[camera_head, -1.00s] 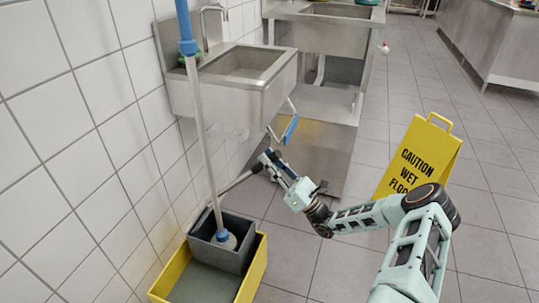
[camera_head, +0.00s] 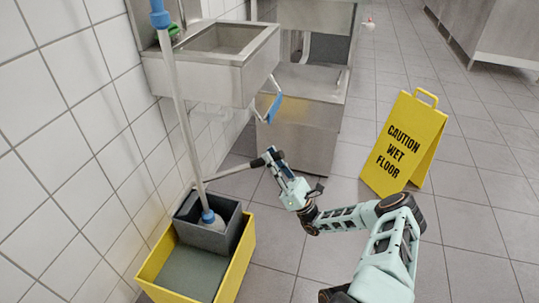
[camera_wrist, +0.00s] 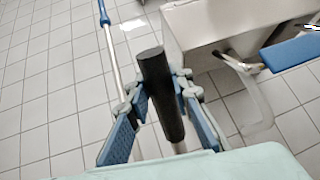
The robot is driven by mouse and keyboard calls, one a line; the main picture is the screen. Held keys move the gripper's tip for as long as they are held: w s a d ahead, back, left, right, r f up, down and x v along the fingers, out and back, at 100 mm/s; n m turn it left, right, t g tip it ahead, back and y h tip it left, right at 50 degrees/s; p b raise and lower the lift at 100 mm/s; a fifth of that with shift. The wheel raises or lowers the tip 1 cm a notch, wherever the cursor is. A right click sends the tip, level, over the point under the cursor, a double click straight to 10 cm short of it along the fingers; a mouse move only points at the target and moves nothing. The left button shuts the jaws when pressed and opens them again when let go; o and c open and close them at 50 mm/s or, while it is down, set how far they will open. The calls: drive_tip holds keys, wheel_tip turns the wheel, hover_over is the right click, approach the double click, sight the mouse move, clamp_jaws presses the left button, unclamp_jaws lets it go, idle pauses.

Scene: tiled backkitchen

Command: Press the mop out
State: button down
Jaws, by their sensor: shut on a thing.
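The mop stands in the grey wringer (camera_head: 228,240) of the yellow bucket (camera_head: 234,278), its pale pole (camera_head: 183,125) leaning slightly left and its blue collar (camera_head: 208,216) low in the wringer. The mop's strands are mostly hidden. A thin metal lever (camera_head: 232,170) rises rightward from the wringer to a black grip (camera_wrist: 160,92). My gripper (camera_head: 272,160) is shut around this grip, above and right of the bucket. In the wrist view my gripper's blue-padded fingers (camera_wrist: 160,88) sit on both sides of the grip.
A steel sink (camera_head: 215,60) with a blue-tipped lever (camera_head: 274,106) stands on the tiled wall behind the bucket. A yellow wet floor sign (camera_head: 403,145) stands to the right of my arm. The tiled floor between sign and counter (camera_head: 500,40) is clear.

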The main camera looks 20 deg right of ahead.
idle(0.3)
drive_tip(key=c, duration=1.7)
unclamp_jaws()
drive_tip(key=v, duration=1.2)
